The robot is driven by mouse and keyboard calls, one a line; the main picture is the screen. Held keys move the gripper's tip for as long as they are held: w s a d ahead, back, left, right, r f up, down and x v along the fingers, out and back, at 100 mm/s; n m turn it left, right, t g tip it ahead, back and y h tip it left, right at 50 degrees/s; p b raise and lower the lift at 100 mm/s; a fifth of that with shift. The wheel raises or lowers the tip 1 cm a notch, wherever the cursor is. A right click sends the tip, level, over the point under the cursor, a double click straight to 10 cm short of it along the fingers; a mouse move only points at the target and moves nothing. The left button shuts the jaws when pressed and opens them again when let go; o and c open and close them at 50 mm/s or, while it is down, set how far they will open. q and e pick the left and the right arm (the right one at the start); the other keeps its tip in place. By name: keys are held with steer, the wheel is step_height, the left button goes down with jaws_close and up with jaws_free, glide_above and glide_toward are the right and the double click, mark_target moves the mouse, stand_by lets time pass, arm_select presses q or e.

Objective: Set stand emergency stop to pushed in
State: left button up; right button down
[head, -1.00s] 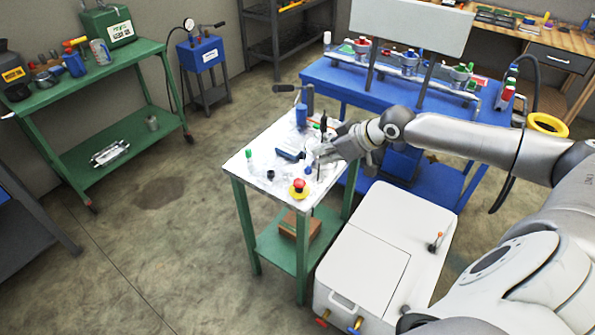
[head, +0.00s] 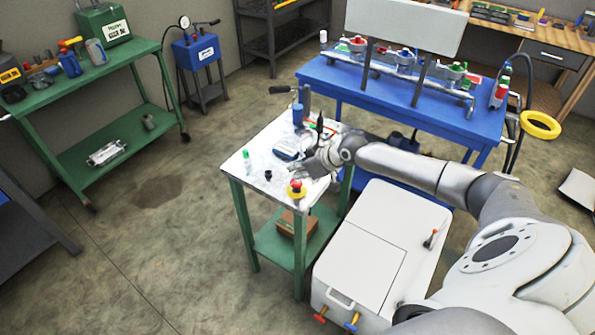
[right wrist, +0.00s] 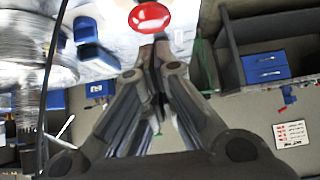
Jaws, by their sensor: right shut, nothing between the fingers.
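The emergency stop is a red mushroom button on a yellow base (head: 296,190), near the front corner of the small white-topped stand (head: 238,167). My right gripper (head: 298,174) is just behind the button in the head view, low over the stand top. In the right wrist view the red button (right wrist: 150,16) lies just beyond my shut, empty fingertips (right wrist: 156,48). I cannot tell whether they touch it, or how far in the button is. My left gripper is not in view.
Small items, including a blue cylinder (head: 298,115) and a black cap (head: 267,175), share the stand top. A white cabinet (head: 365,255) stands right of the stand. A blue bench (head: 430,112) is behind. Open floor (head: 160,240) lies to the left.

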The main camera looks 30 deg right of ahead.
steer(key=shift+f, duration=0.7)
steer(key=shift+f, duration=0.1)
